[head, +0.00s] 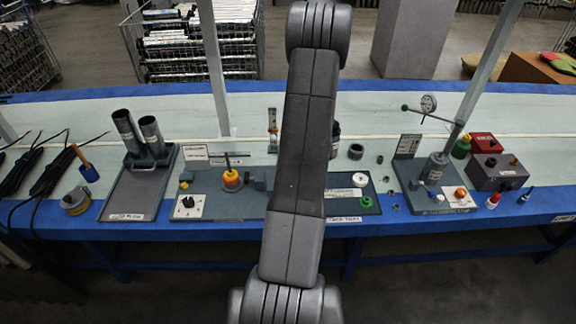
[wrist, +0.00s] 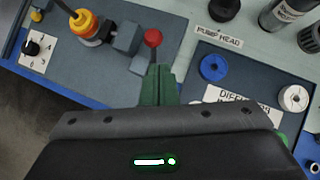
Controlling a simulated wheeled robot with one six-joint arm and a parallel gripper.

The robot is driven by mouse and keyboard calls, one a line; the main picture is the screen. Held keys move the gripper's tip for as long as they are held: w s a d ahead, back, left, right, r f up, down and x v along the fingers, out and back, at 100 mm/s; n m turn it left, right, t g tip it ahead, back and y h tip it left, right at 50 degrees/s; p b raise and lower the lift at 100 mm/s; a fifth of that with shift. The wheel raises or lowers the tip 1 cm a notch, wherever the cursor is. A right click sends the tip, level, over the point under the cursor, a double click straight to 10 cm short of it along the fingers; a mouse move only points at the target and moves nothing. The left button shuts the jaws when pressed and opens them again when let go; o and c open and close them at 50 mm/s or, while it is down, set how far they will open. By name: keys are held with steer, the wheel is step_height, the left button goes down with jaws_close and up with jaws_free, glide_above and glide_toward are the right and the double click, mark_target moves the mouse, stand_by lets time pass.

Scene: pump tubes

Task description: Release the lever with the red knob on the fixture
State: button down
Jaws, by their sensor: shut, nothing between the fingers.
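The red knob (wrist: 153,38) shows in the wrist view at the top of a short lever, whose lower part goes down toward a grey block. The fixture (wrist: 126,38) has grey blocks and an orange-yellow round part (wrist: 92,28) to the left of the knob. My gripper (wrist: 157,72) has its green fingers together, with nothing between them. The fingertips are just below the knob in the picture, and I cannot tell whether they touch the lever. In the head view the fixture plate (head: 215,205) shows left of my arm; the knob and gripper are hidden by my arm.
A blue ring (wrist: 214,68) and a white ring (wrist: 293,98) lie on the neighbouring plate, right of my gripper. A black dial on a white card (wrist: 37,50) is at the fixture's left. A plate with two tubes (head: 140,195) stands further left.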

step_height(320, 180, up, 6)
steer(key=s+d, duration=0.1)
steer(key=d, duration=0.1)
steer(key=shift+s+f, duration=0.15)
steer(key=shift+s, duration=0.2)
steer(key=shift+f, duration=0.1)
steer(key=w+a+f+b, duration=0.1)
steer(key=a+f+b, duration=0.2)
steer(key=f, duration=0.8)
steer(key=shift+w+a+b, duration=0.15)
steer(key=shift+a+b, duration=0.2)
steer(key=shift+a, duration=0.55)
steer(key=shift+r, duration=0.1)
